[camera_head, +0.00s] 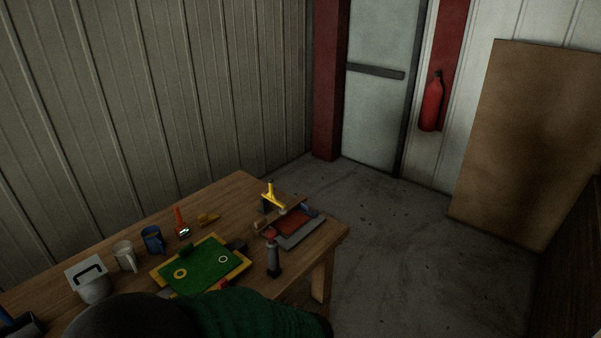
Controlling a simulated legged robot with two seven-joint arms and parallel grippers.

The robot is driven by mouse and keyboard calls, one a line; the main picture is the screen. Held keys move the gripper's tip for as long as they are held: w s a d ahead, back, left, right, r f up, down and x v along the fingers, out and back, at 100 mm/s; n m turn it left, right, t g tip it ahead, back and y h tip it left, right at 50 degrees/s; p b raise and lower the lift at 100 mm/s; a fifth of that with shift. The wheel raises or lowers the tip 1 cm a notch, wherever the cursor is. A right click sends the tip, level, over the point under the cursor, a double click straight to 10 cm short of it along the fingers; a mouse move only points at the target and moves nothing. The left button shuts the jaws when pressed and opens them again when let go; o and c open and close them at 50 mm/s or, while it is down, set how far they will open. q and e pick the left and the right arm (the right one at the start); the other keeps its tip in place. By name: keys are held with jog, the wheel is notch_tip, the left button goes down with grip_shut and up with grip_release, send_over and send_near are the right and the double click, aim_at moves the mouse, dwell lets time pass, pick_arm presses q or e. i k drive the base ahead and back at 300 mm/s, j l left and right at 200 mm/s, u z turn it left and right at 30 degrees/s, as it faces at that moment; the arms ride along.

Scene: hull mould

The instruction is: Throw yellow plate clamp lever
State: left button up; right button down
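The yellow clamp lever (272,193) stands at the far right part of the wooden table, on a dark base. It slants down to the right toward a red plate (292,222) on a grey fixture (307,235). A wooden bar lies along the fixture's left side. Whether the lever presses on the plate is too small to tell. Neither of my grippers shows in the head view.
A green board with a yellow frame (167,277), mugs (153,240), an orange-handled tool (180,222) and a grey upright piece with a red top (273,257) share the table (232,190). Dark and green shapes (255,312) block the near edge. Floor to the right is clear.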

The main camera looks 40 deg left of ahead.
aim_at(269, 197)
jog(key=i+u, duration=0.65)
jog(key=i+l+u, duration=0.15)
jog(key=i+u, duration=0.2)
jog(key=i+j+u, duration=0.15)
jog(key=i+u, duration=0.55)
jog(key=u, duration=0.15)
